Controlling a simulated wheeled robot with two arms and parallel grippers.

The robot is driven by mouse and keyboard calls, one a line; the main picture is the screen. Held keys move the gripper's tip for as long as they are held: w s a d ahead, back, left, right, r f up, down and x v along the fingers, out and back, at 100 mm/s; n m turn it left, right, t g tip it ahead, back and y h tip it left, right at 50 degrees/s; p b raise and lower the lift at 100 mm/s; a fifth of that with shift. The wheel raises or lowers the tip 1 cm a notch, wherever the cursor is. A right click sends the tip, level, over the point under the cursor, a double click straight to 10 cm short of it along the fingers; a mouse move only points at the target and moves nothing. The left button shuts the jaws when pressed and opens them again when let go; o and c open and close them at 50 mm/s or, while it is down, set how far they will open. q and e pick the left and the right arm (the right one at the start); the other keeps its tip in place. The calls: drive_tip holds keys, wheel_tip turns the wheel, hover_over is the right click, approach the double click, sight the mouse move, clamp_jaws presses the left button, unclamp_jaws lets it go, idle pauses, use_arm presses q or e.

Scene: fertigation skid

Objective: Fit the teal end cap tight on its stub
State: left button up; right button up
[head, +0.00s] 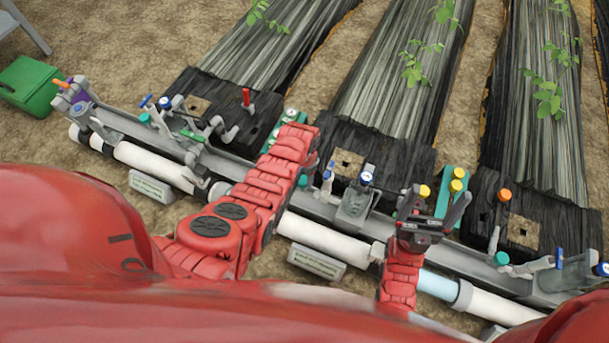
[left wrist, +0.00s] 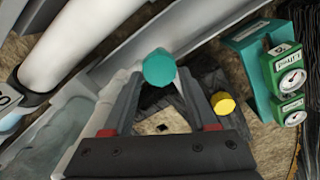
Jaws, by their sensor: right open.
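The teal end cap (left wrist: 159,65) shows in the left wrist view with its round face toward the camera. My left gripper (left wrist: 160,77) has its two grey fingertips at either side of it, closed against it as far as I can see. The stub behind the cap is hidden. In the head view my left forearm covers most of that gripper; a teal cap (head: 303,181) shows just beside the forearm. My right gripper (head: 433,205) is open and empty, over the rail to the right.
Green gauges (left wrist: 290,82) stand on a teal bracket right of the left fingers, and a yellow cap (left wrist: 222,104) is close to the right finger. A grey rail (head: 330,212) and white pipe (head: 325,237) run across the front. A green bin (head: 30,85) stands far left.

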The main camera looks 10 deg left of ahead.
use_arm(q)
drive_tip(key=shift+f, duration=0.35)
idle(0.5)
drive_tip(key=c, duration=0.5)
drive_tip(key=m, duration=0.3)
drive_tip(key=shift+f, duration=0.1)
drive_tip(key=shift+c, duration=0.2)
